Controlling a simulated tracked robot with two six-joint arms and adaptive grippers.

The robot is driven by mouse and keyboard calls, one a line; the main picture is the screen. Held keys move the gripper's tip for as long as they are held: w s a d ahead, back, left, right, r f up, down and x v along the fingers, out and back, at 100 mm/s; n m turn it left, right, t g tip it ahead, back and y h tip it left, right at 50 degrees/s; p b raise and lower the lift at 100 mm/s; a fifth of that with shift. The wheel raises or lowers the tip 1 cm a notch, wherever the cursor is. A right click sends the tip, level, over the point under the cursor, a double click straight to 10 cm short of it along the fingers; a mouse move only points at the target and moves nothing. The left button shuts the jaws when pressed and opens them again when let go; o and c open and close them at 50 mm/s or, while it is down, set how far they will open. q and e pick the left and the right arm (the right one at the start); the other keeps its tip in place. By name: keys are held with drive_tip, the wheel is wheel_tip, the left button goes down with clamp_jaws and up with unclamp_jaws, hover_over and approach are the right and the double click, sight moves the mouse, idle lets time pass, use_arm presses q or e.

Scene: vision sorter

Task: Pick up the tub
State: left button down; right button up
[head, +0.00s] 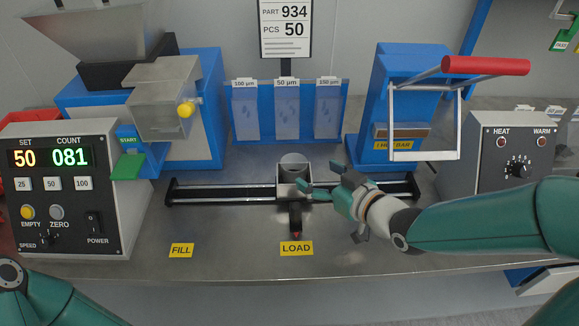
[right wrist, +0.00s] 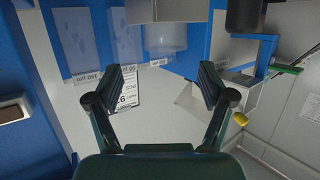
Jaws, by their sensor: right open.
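The tub (head: 294,161) is a small grey, see-through cup standing upright in the sliding carriage (head: 285,188), above the LOAD label. It also shows near the top middle of the right wrist view (right wrist: 165,36). My right gripper (head: 318,177) is just right of the carriage, pointing left toward it. Its two fingers are spread with nothing between them in the right wrist view (right wrist: 166,78). The tub appears beyond the fingertips and apart from them. My left gripper is out of view; only part of my left arm shows at the lower left.
The carriage rides on a dark rail (head: 225,190) across the bench. A counter box (head: 100,225) reading 50 and 081 and a hopper feeder (head: 165,95) stand left. A blue press with a red handle (head: 487,66) and a heat control box (head: 480,150) stand right. Blue bag pockets (head: 287,128) stand behind.

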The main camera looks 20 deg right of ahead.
sight(287, 158)
drive_tip(key=p+x, duration=0.3)
drive_tip(key=p, duration=0.2)
drive_tip(key=shift+w+r+p, duration=0.1)
drive_tip(key=shift+r+p, duration=0.05)
drive_tip(key=shift+p, duration=0.2)
drive_tip(key=x, duration=0.3)
drive_tip(key=shift+b, duration=0.3)
drive_tip(key=shift+w+a+f, duration=0.2)
drive_tip(key=shift+w+a, duration=0.1)
drive_tip(key=shift+w, duration=0.05)
drive_tip(key=p+x, duration=0.1)
drive_tip(key=x, duration=0.3)
drive_tip(key=shift+a, duration=0.2)
drive_tip(key=c, duration=1.4)
